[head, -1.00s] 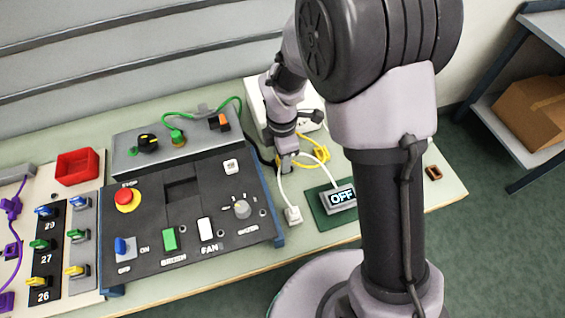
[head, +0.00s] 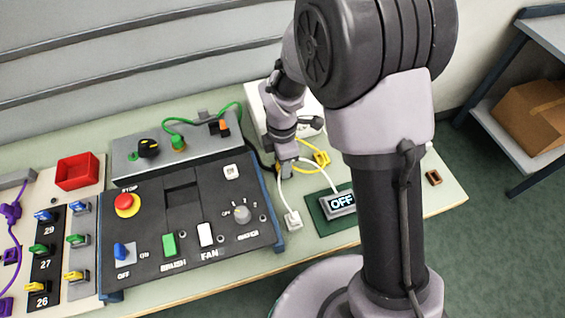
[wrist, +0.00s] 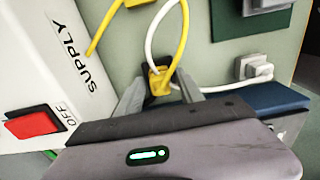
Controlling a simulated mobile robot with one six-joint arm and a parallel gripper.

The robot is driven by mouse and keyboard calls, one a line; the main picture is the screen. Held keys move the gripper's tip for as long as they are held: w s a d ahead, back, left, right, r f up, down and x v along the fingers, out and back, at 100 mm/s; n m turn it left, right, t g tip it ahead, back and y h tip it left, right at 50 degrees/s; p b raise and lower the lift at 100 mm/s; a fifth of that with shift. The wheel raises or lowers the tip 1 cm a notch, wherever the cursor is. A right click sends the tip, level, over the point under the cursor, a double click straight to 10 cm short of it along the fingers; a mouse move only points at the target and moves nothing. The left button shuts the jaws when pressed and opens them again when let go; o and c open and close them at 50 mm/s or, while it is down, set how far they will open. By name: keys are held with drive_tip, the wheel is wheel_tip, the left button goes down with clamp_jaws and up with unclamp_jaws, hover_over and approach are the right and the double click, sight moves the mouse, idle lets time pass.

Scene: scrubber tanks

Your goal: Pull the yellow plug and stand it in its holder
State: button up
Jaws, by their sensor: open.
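A yellow plug (wrist: 158,82) with a yellow cable sits at a dark socket (wrist: 146,72), between my fingers in the wrist view. My gripper (wrist: 160,84) is open, with one finger on each side of the plug; I cannot tell if they touch it. In the head view my gripper (head: 287,172) is low over the bench beside the white supply box (head: 257,105), and hides the plug. A second yellow piece (head: 321,159) lies to the right along the yellow cable; I cannot tell if it is the holder.
A white cable loops beside the plug to a white plug (head: 292,220). An OFF display (head: 341,202) on a green base stands to the right. The control panel (head: 190,260) is to the left. The supply box has a red OFF switch (wrist: 34,122).

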drive_tip(key=shift+c, duration=0.5)
clamp_jaws()
idle(0.9)
drive_tip(key=o, duration=0.7)
unclamp_jaws()
wheel_tip(320, 180, up, 18)
drive_tip(key=p, duration=0.6)
drive_tip(key=shift+f+p, duration=0.25)
drive_tip(key=shift+p, duration=0.1)
